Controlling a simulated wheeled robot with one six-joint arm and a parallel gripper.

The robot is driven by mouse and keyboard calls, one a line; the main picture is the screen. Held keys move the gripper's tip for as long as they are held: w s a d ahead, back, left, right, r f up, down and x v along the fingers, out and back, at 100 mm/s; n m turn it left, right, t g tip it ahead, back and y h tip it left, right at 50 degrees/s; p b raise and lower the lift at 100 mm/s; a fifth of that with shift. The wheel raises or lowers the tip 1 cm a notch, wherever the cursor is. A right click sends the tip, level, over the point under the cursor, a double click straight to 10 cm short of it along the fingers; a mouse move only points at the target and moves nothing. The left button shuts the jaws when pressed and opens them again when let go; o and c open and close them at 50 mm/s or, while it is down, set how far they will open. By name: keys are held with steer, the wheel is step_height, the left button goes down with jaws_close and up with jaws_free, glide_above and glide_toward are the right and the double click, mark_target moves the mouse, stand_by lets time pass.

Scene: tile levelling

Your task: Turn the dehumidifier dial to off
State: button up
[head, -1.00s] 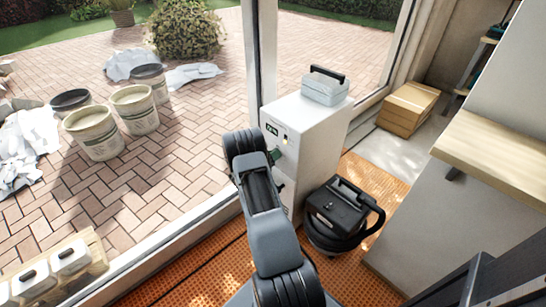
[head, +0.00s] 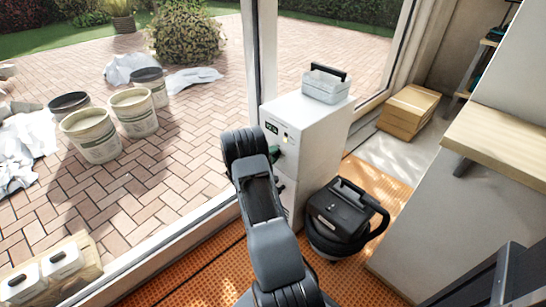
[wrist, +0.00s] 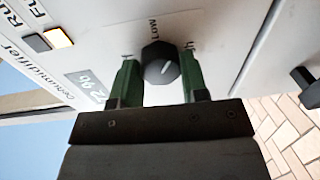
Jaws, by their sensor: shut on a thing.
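The dehumidifier (head: 318,135) is a tall white cabinet by the glass door in the head view. Its panel shows close up in the wrist view, with a small display (wrist: 92,83) and a lit button (wrist: 58,38). The dark faceted dial (wrist: 161,62) has a short white mark. The word LOW stands above it, and lettering beside it is partly hidden by the fingers. My gripper (wrist: 158,66) has its green fingers on either side of the dial and is shut on it. In the head view my arm largely hides the dial.
A grey case (head: 326,84) sits on top of the dehumidifier. A black vacuum (head: 340,218) stands close to its right on the orange floor. A wooden counter (head: 500,145) is at the right, and cardboard boxes (head: 408,110) lie behind. Buckets (head: 92,136) stand outside on the paving.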

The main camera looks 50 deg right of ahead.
steer(key=shift+a+f+n+g+p, duration=0.1)
steer(key=shift+n+g+p, duration=0.45)
steer(key=shift+n, duration=3.3)
steer(key=shift+d+f+n+g+p, duration=0.1)
steer(key=shift+n+p, duration=0.8)
steer(key=shift+n, duration=3)
steer(key=shift+a+n+g+p, duration=0.1)
steer(key=shift+n+g+p, duration=0.45)
steer(key=shift+n, duration=3.3)
steer(key=o, duration=0.9)
steer(key=shift+r, duration=0.1)
steer(key=a, duration=0.4)
steer(key=w+a+p, duration=0.1)
steer(key=a, duration=0.4)
steer(key=w+a+p, duration=0.1)
steer(key=a, duration=0.3)
steer(key=shift+a, duration=0.3)
